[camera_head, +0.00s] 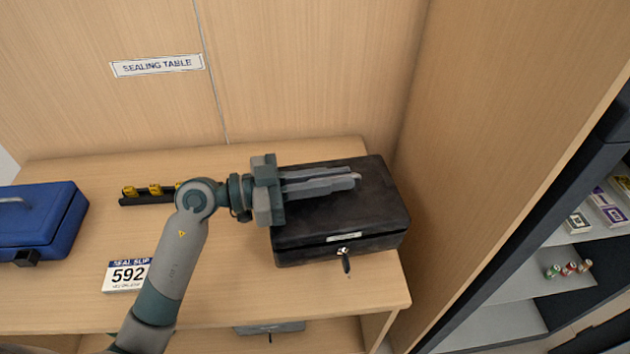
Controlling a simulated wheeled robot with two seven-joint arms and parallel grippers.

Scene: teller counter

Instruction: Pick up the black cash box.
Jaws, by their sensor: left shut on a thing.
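The black cash box (378,203) sits on the wooden table toward its right end, with a small label and a key in the lock on its front face. My left gripper (354,181) reaches over the top of the box from the left, its fingers lying along the lid and close together. The fingers are shut at the lid's middle, where the box's handle is hidden behind them. The box appears to rest on the table top. My right gripper is not in view.
A blue cash box (42,218) stands at the table's left. A black strip with yellow pieces (152,192) lies behind my arm, and a "592" seal slip sign (126,275) stands in front. A wooden panel (490,120) rises close to the right. A grey box (270,328) shows below the table.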

